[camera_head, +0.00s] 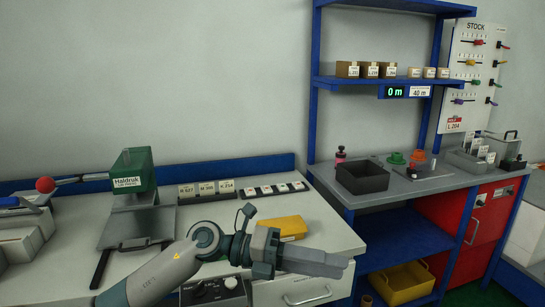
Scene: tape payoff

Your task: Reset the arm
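My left arm comes in from the bottom left and reaches right, over the front of the white bench. My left gripper (343,264) points right, past the bench's right end. Its two grey fingers lie together with no gap showing, and nothing shows between them. My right gripper is not in view.
A green Haldruk press (134,170) with a red-knobbed lever stands on the white bench. A yellow box (284,228) lies just behind my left gripper. A black tray (362,177) stands on the grey bench at right. A yellow bin (404,282) sits on the blue shelf below.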

